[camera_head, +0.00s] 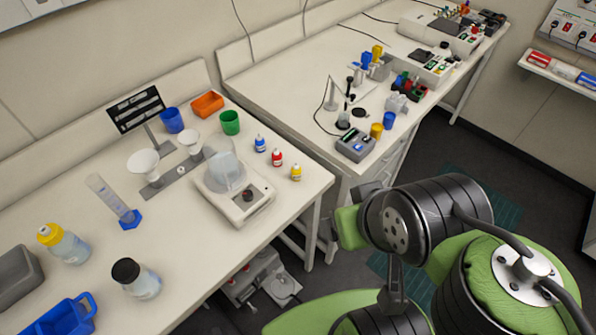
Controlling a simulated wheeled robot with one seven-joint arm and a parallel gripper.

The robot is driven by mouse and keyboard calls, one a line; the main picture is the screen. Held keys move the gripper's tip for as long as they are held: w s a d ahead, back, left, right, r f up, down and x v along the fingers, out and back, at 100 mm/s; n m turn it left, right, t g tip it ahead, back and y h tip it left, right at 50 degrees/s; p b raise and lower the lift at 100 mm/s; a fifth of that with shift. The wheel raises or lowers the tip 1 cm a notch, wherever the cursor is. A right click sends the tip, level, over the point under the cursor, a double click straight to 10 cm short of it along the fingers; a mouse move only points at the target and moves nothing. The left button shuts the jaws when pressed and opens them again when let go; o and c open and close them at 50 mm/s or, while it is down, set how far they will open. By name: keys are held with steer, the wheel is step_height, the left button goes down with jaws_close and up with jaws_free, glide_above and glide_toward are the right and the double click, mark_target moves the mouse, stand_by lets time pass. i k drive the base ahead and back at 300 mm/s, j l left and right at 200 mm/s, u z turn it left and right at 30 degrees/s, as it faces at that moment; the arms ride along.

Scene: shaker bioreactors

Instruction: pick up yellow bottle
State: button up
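A small yellow dropper bottle (296,173) stands upright on the left bench near its right edge, beside a red one and a blue one. A larger clear bottle with a yellow cap (63,244) stands at the far left of the same bench. My arm fills the lower right, over the floor. Dark parts at its end, likely my gripper (328,230), show beside a green arm section, right of the bench and apart from both bottles. The arm hides most of this end, so its fingers cannot be made out.
A red bottle (277,157) and blue bottle (260,144) stand close to the small yellow one. A white balance (236,204) with a clear dome stands left of them. A black-capped bottle (136,279) is at the front. A second bench (290,75) stands behind, holding instruments.

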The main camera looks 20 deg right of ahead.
mark_target(296, 170)
steer(key=l+u, duration=0.2)
steer(key=u, duration=0.3)
steer(key=l+u, duration=0.25)
steer(key=u, duration=0.25)
steer(key=l+u, duration=0.2)
steer(key=u, duration=0.3)
steer(key=l+u, duration=0.2)
steer(key=u, duration=0.25)
steer(key=k, duration=0.05)
